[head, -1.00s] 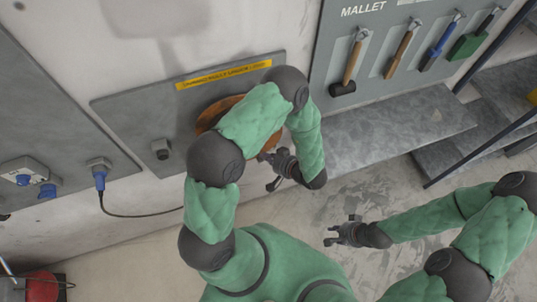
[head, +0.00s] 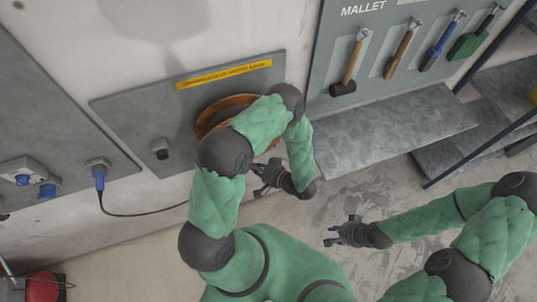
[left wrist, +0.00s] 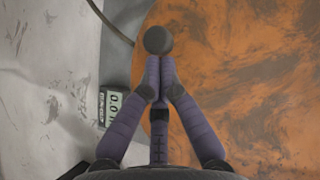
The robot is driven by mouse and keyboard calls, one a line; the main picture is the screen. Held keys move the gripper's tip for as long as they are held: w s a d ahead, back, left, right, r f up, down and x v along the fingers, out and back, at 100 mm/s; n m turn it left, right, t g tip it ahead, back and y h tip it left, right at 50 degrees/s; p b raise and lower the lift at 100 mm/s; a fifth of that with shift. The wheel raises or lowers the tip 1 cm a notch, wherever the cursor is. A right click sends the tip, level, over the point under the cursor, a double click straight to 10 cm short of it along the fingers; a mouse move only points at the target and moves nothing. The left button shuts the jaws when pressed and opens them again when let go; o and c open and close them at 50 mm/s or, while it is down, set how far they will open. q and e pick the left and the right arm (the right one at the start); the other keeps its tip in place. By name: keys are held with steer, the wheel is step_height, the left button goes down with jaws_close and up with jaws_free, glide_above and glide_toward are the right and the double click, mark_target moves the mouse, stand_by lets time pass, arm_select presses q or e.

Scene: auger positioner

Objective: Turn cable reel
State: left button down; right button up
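The cable reel (head: 206,117) is a round, rusty orange disc on the grey wall panel, partly hidden behind my left arm. In the left wrist view its worn orange face (left wrist: 240,80) fills the right side. My left gripper (head: 259,179) is in front of the reel's lower right side. In the left wrist view its fingers (left wrist: 160,75) converge just below a dark round knob (left wrist: 158,40). I cannot tell whether they grip it. My right gripper (head: 340,231) has spread fingers and is empty, over the floor away from the reel.
A yellow label (head: 224,74) is above the reel. A blue plug (head: 99,175) with a black cable is at left. A tool board with a mallet (head: 348,65) and other tools hangs at upper right, above a grey metal shelf (head: 395,130). A small display (left wrist: 112,107) shows in the left wrist view.

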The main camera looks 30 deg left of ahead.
arm_select(q)
steer(key=shift+s+a, duration=0.45)
steer(key=shift+s, duration=0.1)
arm_select(e)
steer(key=shift+r, duration=0.1)
stand_by(0.4)
